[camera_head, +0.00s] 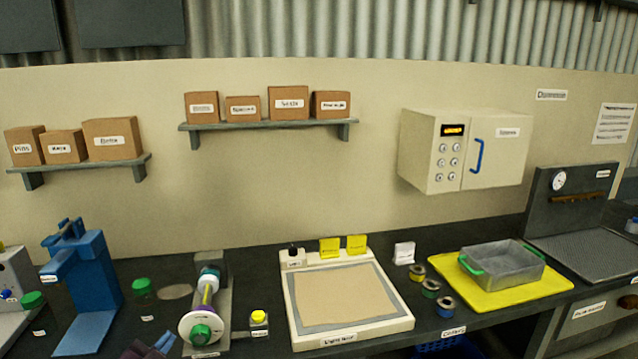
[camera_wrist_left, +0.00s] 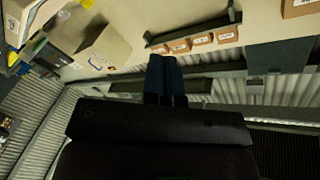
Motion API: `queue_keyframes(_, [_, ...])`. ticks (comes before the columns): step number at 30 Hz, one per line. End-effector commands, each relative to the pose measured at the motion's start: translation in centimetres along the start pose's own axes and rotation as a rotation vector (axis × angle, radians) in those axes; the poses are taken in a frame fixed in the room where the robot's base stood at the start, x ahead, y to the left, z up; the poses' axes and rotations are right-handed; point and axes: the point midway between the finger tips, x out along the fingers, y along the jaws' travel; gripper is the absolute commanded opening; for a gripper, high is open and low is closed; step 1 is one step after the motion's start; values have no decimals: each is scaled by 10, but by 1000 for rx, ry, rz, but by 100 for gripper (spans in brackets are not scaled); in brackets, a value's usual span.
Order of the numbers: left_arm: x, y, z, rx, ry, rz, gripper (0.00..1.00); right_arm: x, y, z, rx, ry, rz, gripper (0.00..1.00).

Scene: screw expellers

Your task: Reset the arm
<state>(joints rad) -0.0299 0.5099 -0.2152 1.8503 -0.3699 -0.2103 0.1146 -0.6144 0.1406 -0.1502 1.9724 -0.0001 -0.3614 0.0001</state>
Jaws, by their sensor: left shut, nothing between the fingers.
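My left gripper (camera_head: 163,343) is at the bottom edge of the head view, low at the left, in front of the worktop. Only its dark body and bluish fingers show there. In the left wrist view its two dark blue fingers (camera_wrist_left: 166,62) lie side by side, shut with nothing between them. That view looks off at a tilt towards the wall, shelf and corrugated panels. My right gripper is in neither view.
Near my left gripper stand a blue press (camera_head: 85,285), a roller device with a green knob (camera_head: 201,334) and a yellow-topped button (camera_head: 259,317). A light box (camera_head: 402,325) is mid-bench. A grey basket (camera_head: 515,270) sits on a yellow mat (camera_head: 553,287). A cream oven (camera_head: 420,160) hangs above.

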Motion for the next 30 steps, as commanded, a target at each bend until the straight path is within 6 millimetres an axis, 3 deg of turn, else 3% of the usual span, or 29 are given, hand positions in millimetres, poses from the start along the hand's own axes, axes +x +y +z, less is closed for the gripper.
queue_keyframes(1, [-20, 24, 16, -83, -70, 18, 0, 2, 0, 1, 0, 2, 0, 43])
queue_keyframes(6, [-83, 86, 52, -351, -261, 71, 0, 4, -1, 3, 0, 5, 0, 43])
queue_keyframes(10, [-132, 125, 68, -540, -362, 78, 0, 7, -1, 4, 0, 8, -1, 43])
queue_keyframes(16, [-195, 167, 93, -653, -494, 61, 0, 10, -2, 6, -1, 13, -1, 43])
queue_keyframes(21, [-224, 182, 104, -676, -552, 62, 0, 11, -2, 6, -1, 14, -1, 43])
queue_keyframes(30, [-228, 184, 106, -675, -561, 64, 0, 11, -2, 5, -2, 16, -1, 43])
